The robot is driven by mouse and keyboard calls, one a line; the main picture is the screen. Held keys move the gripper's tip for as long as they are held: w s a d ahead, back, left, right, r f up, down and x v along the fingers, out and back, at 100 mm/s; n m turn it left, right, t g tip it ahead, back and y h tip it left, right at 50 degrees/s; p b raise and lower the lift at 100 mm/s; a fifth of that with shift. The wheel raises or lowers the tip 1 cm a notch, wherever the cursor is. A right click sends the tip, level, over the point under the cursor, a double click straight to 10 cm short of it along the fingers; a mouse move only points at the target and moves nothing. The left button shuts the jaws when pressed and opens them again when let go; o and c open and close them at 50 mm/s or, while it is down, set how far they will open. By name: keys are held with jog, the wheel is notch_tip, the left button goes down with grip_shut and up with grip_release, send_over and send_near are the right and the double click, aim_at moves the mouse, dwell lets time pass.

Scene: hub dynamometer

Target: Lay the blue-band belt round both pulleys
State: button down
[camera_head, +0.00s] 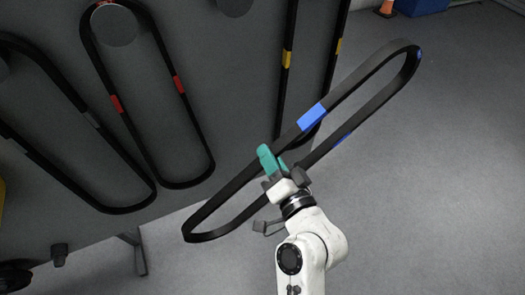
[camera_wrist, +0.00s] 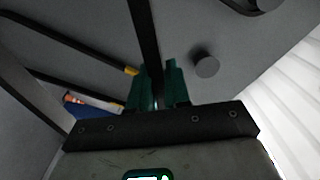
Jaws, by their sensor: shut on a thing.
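The blue-band belt (camera_head: 312,117) is a long black loop with blue patches, held in the air in front of the dark panel. It stretches from lower left to upper right in the head view. My gripper (camera_head: 272,162) has teal fingers, shut on one run of the belt below the large blue patch. In the wrist view the black belt strip (camera_wrist: 145,32) runs up from between the teal fingers. The belt is not round anything that I can see. I cannot make out the two pulleys for certain in either view.
The red-patched belt hangs on a round peg (camera_head: 113,26). A bare round knob (camera_wrist: 206,66) shows in the wrist view. Open grey floor (camera_head: 440,170) lies right.

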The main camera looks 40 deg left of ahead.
aim_at(283, 149)
jog(key=r+m+p, duration=0.1)
jog(key=w+d+r+m+p, duration=0.1)
jog(key=d+r+m+p, duration=0.1)
jog(key=m, duration=0.1)
jog(key=shift+w+r+p, duration=0.2)
jog(key=shift+w+p, duration=0.1)
jog(key=shift+w, duration=0.1)
jog(key=shift+w+d+r+m, duration=0.2)
jog(key=shift+w+r+m, duration=0.05)
jog(key=shift+m, duration=0.45)
